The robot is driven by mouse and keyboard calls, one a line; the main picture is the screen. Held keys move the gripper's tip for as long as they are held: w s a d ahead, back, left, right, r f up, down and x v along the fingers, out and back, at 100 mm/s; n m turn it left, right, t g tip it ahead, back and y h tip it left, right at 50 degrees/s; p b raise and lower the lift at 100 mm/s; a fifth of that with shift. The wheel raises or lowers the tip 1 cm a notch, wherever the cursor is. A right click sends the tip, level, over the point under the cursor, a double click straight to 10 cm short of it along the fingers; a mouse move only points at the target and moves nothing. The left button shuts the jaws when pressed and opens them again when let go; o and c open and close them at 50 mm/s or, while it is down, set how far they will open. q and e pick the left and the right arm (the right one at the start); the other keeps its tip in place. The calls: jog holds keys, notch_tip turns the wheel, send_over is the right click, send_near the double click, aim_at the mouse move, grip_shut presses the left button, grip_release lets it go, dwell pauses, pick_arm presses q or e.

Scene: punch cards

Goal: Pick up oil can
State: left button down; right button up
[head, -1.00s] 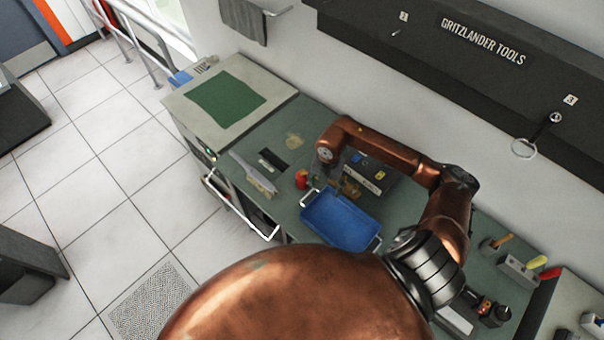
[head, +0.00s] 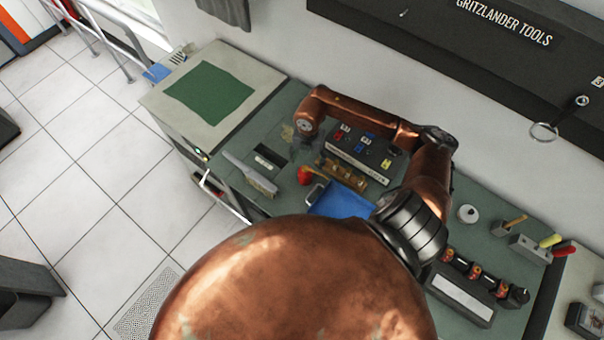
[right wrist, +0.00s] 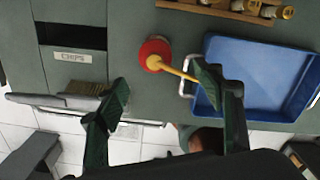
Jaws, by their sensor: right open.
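The oil can (head: 304,176) is small and red and stands on the green bench top, just left of the blue tray (head: 319,208). In the right wrist view the oil can (right wrist: 154,54) shows from above, with a yellow spout pointing down and right toward the tray's handle. My right gripper (right wrist: 163,84) is open and empty. Its two dark green fingers spread to either side below the can, and the right finger overlaps the spout's tip in the picture. In the head view my right arm's wrist hangs over the bench behind the can, and its fingers are hard to make out. My left gripper is out of view.
A brush (head: 250,174) lies left of the can, beside a slot marked CHIPS (right wrist: 72,57). A wooden rack (head: 344,172) with small brass-coloured parts and a dark tool block (head: 366,148) stand behind the tray. The bench's front edge is close to the can.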

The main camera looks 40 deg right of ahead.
aim_at(306, 168)
jog(key=f+b, duration=0.2)
jog(key=f, duration=0.1)
jog(key=shift+w+f+b, duration=0.2)
jog(key=shift+b, duration=0.15)
notch_tip(306, 168, down, 2)
jog(key=shift+f+b, duration=0.15)
jog(key=shift+b, duration=0.85)
jog(key=shift+f, duration=0.7)
jog(key=f, duration=0.1)
jog(key=f+p, duration=0.1)
jog(key=f, duration=0.1)
jog(key=f+p, duration=0.1)
jog(key=f, duration=0.1)
jog(key=shift+w+a+f, duration=0.1)
jog(key=shift+w, duration=0.15)
jog(key=shift+f, duration=0.45)
jog(key=c, duration=0.5)
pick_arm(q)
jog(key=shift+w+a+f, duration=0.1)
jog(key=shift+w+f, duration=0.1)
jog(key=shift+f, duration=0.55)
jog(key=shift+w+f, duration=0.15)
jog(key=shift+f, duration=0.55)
pick_arm(e)
jog(key=c, duration=1)
